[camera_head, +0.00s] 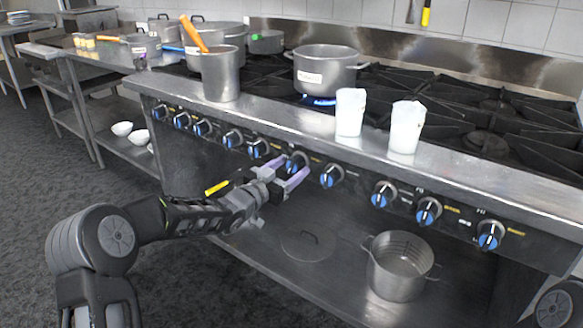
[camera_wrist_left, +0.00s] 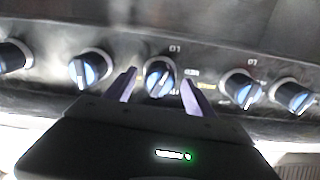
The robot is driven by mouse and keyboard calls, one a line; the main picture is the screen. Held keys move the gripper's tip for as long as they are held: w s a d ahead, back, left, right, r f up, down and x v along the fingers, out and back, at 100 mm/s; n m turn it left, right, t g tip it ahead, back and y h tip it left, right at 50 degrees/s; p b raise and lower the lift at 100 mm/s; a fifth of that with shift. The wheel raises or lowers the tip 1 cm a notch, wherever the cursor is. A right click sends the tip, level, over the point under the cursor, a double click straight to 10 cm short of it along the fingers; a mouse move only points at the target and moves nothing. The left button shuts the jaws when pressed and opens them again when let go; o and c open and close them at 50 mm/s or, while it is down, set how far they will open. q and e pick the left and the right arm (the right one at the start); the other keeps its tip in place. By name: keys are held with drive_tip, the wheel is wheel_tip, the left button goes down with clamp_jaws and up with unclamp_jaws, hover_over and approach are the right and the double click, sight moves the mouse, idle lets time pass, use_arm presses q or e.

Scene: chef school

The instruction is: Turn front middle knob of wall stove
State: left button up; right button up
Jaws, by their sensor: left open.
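The wall stove (camera_head: 440,187) has a long front panel with a row of blue-faced knobs. My left gripper (camera_head: 290,168) is open in front of the panel, with its purple fingers pointing at one knob (camera_head: 297,162) near the middle of the row. In the left wrist view that knob (camera_wrist_left: 160,78) shows between the two spread fingertips of the left gripper (camera_wrist_left: 159,77), with a visible gap on each side. Whether the fingertips reach the knob's depth is hard to tell. Other knobs stand on both sides, one to the right (camera_head: 331,176). My right gripper is not in view.
A pot (camera_head: 325,70) stands on a burner with a blue flame under it. A metal pot (camera_head: 220,74) with an orange-handled utensil and two white cups (camera_head: 350,111) (camera_head: 406,127) stand along the front ledge. A steel pot (camera_head: 398,266) sits on the lower shelf.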

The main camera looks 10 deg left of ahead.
use_arm(q)
drive_tip(key=v, duration=0.7)
